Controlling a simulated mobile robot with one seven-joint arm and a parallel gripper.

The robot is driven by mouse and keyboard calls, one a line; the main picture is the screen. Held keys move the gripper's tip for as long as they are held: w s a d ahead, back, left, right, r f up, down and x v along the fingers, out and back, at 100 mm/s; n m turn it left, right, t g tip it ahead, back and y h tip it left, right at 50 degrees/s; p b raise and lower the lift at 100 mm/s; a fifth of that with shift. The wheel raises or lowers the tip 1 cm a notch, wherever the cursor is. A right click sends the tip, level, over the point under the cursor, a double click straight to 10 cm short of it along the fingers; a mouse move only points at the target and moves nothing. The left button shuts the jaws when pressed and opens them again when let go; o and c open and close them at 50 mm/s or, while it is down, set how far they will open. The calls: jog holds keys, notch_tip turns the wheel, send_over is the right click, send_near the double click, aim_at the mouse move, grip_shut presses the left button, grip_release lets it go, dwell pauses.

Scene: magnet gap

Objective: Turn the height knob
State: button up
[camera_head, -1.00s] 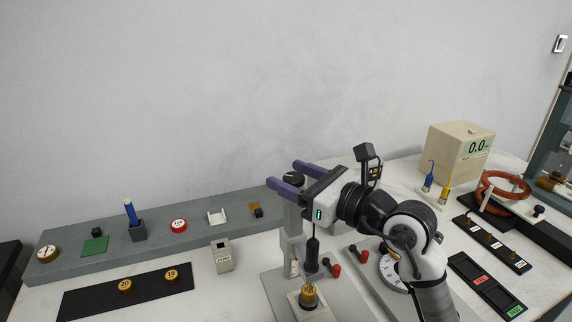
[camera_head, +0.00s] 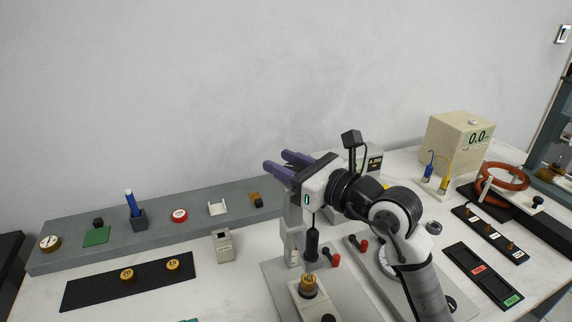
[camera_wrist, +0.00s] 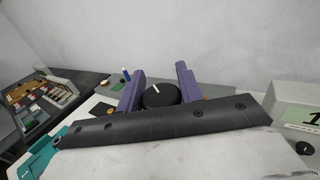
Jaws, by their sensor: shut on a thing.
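The height knob (camera_wrist: 160,96) is a round black knob with a white mark on its top. In the wrist view it sits between the two purple fingers of my gripper (camera_wrist: 160,72), near the palm. My gripper (camera_head: 276,161) is shut on it at the top of the grey column (camera_head: 292,218). In the head view the hand and fingers hide the knob. The column stands on a grey base plate, with a black probe (camera_head: 312,243) hanging beside it above a brass piece (camera_head: 308,286).
A grey shelf (camera_head: 160,242) with small parts runs along the wall at left. A black mat (camera_head: 148,284) holds two brass weights. A box with a display stands behind my arm. At right are a beige meter (camera_head: 455,145), a copper ring (camera_head: 500,176) and black trays (camera_head: 484,278).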

jog(key=shift+f+m+t+h+b, duration=0.2)
jog(key=shift+m+t+h+b, duration=0.2)
jog(key=shift+b, duration=0.35)
jog(key=shift+w+r+m+t+h, duration=0.1)
jog(key=shift+r+m+t+h, duration=0.1)
jog(key=shift+m+t+h, duration=0.15)
jog(key=shift+d, duration=0.1)
jog(key=o, duration=1)
jog(key=b+v, duration=0.4)
jog(key=v, duration=1)
